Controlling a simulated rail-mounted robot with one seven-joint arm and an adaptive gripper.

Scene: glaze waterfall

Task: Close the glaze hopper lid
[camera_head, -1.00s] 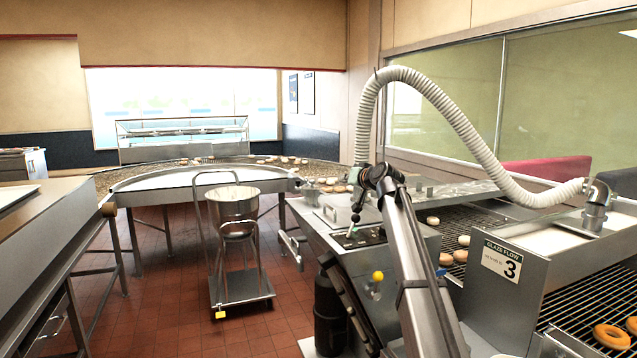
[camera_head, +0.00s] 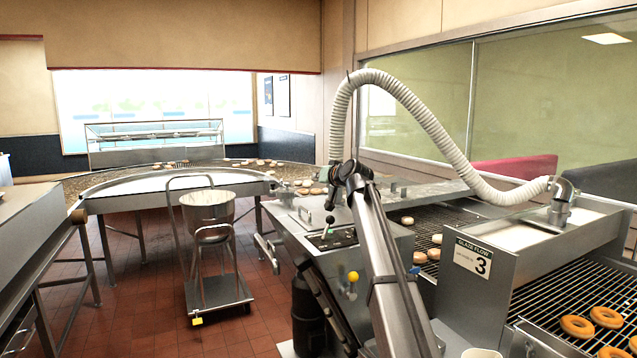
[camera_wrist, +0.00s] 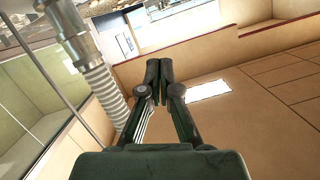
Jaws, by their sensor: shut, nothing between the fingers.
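The glazing machine (camera_head: 290,240) stands right of centre in the head view. On its top are a flat metal lid with a small handle (camera_head: 303,216) and, further back, a grey plate with a handle (camera_head: 425,187). I cannot tell which of these is the hopper lid. A trough of white glaze (camera_head: 535,238) is at the right and looks open on top. My gripper (camera_wrist: 158,72) is shut and empty in the wrist view, pointing toward the tan walls. No lid shows near its fingertips. My arm hides part of the machine in the head view.
A ribbed white hose (camera_head: 425,115) arches over the machine to the trough; it also shows left of my gripper in the wrist view (camera_wrist: 100,85). A bucket cart (camera_head: 220,290) stands on open floor.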

